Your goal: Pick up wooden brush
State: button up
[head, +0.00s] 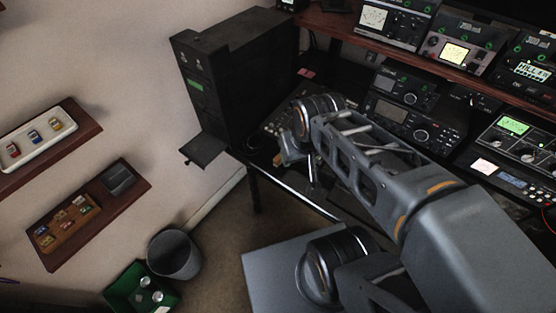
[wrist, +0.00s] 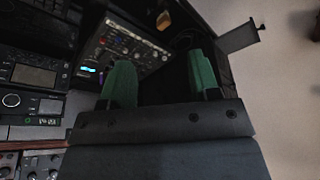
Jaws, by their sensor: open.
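I cannot make out the wooden brush for certain in either view. In the wrist view, a small brown object (wrist: 163,20) shows near the top edge, beyond the fingers, too small and dark to name. My gripper (wrist: 162,78) is open in the wrist view, with two green finger pads apart and nothing seen between them. In the head view my gripper (head: 290,156) is at the end of my arm, near the front left part of the dark desk. My arm hides part of the desk there.
A black cabinet (head: 237,75) with an open flap (head: 206,150) stands left of my gripper. Radio gear (head: 402,118) fills the desk, with more on the wooden shelf (head: 425,50) above. A grey bin (head: 174,254) and a green box (head: 140,289) stand on the floor.

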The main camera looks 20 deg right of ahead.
aim_at(277, 161)
jog(key=k, duration=1)
jog(key=u, duration=1.8)
jog(key=i, duration=1.4)
jog(key=z, duration=2.55)
jog(key=i, duration=0.5)
jog(key=z, duration=0.05)
